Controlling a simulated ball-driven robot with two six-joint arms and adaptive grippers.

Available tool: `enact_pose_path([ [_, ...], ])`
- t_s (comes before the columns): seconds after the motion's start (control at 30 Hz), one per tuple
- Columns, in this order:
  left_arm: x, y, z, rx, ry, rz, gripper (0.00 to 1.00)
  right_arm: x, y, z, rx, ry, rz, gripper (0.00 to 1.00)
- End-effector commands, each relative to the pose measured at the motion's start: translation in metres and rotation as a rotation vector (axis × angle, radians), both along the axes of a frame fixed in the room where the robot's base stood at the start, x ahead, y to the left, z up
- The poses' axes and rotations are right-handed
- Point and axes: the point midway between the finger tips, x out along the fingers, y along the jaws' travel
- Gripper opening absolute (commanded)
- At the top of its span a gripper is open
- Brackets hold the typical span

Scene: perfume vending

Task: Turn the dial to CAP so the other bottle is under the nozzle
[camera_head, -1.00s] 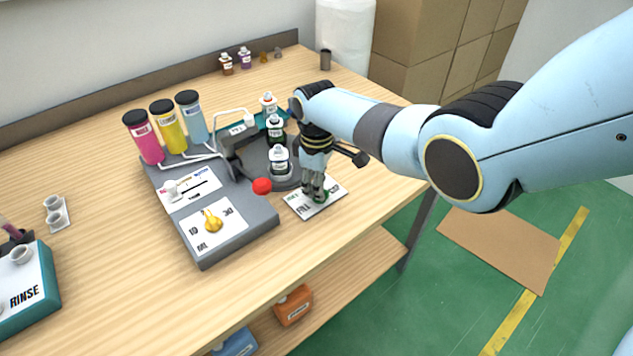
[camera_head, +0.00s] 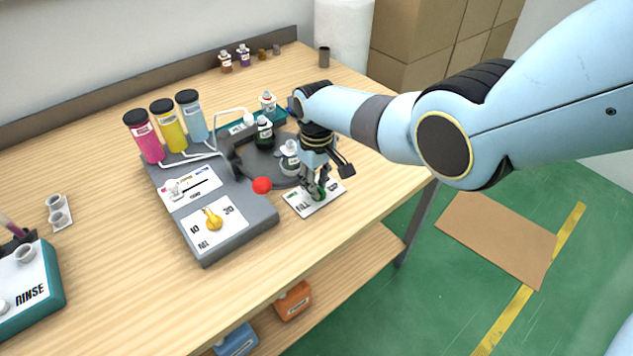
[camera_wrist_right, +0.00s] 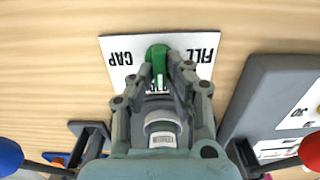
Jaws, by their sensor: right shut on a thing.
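The green dial (camera_head: 319,194) stands on a white card (camera_head: 299,203) at the bench's front edge. In the right wrist view the dial (camera_wrist_right: 158,54) sits between the printed words CAP and FILL, upside down. My right gripper (camera_wrist_right: 160,68) is shut on the dial, pointing down. It also shows in the head view (camera_head: 318,188), partly covering dial and card. Which bottle is under the nozzle is unclear. My left gripper is out of view.
Pink, yellow and blue cylinders (camera_head: 167,125) rise behind. A teal rinse station (camera_head: 30,290) is far left.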

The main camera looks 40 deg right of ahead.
Motion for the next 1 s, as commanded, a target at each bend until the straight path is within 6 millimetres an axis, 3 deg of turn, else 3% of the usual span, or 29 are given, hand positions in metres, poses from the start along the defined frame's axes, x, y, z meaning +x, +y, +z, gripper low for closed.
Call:
enact_pose_path([
  [0.3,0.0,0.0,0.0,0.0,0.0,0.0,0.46,0.0,0.0,0.0,-0.001,0.0,-0.001,0.0],
  [0.33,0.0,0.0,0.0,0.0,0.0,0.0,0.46,0.0,0.0,0.0,-0.001,0.0,-0.001,0.16],
  [0.5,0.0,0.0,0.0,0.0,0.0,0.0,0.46,0.0,0.0,0.0,0.0,0.0,0.0,0.36],
  [0.83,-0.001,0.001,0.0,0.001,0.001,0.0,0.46,0.001,0.0,0.003,0.0,-0.002,0.0,0.36],
  [1.0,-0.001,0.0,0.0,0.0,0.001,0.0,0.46,0.001,0.0,0.02,-0.001,-0.004,-0.001,0.36],
])
